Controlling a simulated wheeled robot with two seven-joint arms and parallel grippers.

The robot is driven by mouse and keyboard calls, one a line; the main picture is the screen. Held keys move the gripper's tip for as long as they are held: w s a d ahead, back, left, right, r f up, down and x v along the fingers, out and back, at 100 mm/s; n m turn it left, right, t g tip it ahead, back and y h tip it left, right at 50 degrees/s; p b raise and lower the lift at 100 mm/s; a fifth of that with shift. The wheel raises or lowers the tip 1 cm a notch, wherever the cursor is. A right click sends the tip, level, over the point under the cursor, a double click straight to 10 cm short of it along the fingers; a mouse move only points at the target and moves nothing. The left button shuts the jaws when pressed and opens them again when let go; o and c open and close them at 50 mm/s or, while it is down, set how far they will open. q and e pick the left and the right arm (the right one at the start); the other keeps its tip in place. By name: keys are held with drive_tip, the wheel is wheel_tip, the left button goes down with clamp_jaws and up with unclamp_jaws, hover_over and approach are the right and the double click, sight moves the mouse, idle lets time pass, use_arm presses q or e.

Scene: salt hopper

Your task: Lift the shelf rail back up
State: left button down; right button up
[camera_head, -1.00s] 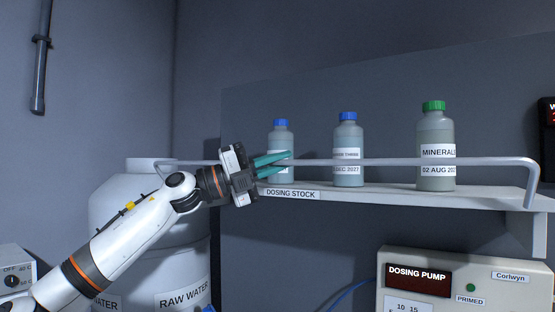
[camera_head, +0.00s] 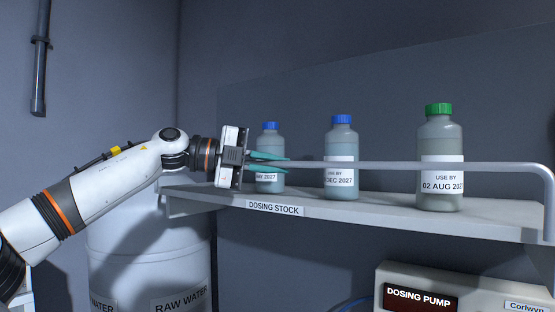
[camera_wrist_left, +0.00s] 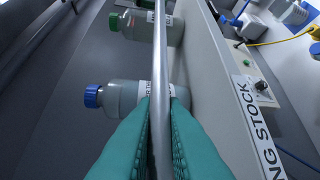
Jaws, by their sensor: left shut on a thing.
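The grey shelf rail (camera_head: 380,165) runs across the front of the dosing stock shelf (camera_head: 400,208), in front of the bottles, and bends down at its right end. My left gripper (camera_head: 284,162) has teal fingers shut on the rail near its left part. In the left wrist view the rail (camera_wrist_left: 161,60) passes between the two teal fingertips (camera_wrist_left: 160,115). The rail's left end is hidden behind the gripper. My right gripper is not in view.
A blue-capped bottle (camera_head: 269,143) stands right behind my fingers, another blue-capped bottle (camera_head: 341,150) in the middle, and a green-capped bottle (camera_head: 438,140) at right. A raw water tank (camera_head: 150,270) and dosing pump box (camera_head: 420,285) are below.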

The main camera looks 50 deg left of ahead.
use_arm(q)
drive_tip(key=shift+r, duration=0.1)
idle(0.4)
drive_tip(key=c, duration=1.5)
unclamp_jaws()
drive_tip(key=shift+s+a, duration=0.15)
drive_tip(key=shift+s, duration=0.05)
drive_tip(key=b+v, duration=0.4)
drive_tip(key=v, duration=0.7)
drive_tip(key=shift+s+a+r, duration=0.1)
drive_tip(key=shift+s+a, duration=0.05)
drive_tip(key=shift+s, duration=0.15)
